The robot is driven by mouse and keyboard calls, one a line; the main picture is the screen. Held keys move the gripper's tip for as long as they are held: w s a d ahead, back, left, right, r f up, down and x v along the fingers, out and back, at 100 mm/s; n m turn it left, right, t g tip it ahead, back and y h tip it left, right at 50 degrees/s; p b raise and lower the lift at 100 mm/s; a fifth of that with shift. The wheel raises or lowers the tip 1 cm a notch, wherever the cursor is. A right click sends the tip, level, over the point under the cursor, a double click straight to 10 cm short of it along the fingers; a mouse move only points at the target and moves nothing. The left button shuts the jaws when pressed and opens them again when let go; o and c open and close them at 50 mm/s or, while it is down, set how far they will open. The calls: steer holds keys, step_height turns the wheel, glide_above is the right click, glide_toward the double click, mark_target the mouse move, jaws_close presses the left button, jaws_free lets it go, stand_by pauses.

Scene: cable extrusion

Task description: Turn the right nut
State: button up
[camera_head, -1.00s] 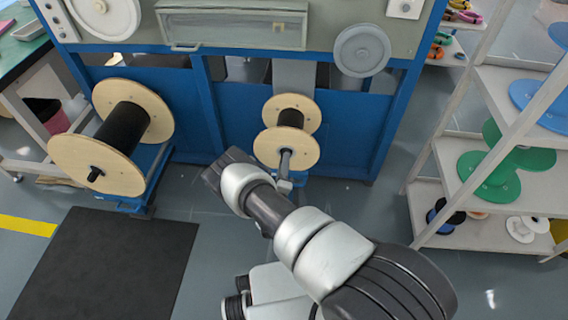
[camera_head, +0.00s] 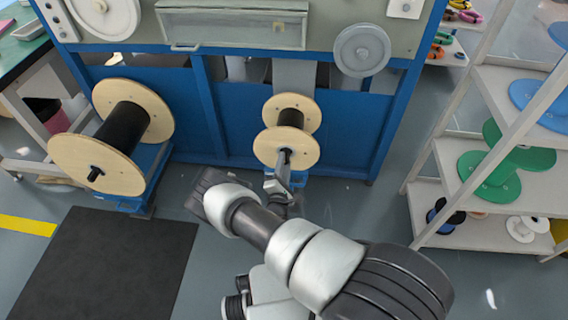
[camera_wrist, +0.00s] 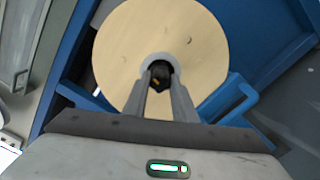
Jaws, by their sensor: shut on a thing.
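The right nut (camera_wrist: 161,72) is a small dark piece at the centre of the right spool's wooden flange, with a pale ring around it. In the wrist view my gripper (camera_wrist: 163,82) reaches forward, its two fingers shut on the nut from either side. In the head view my gripper (camera_head: 284,160) meets the front flange of the right spool (camera_head: 301,150) and hides the nut there. The right spool has two wooden discs with dark cable wound between them.
The blue machine frame (camera_head: 355,125) stands behind the spool. A larger spool (camera_head: 70,165) is at left. A shelf rack (camera_head: 435,200) with green and blue reels stands at right. A black mat (camera_head: 110,265) lies on the floor at left.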

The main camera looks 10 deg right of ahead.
steer(key=shift+w+r+n, duration=0.15)
steer(key=shift+n, duration=0.45)
steer(key=o, duration=1)
steer(key=shift+o, duration=0.2)
steer(key=shift+s, duration=0.2)
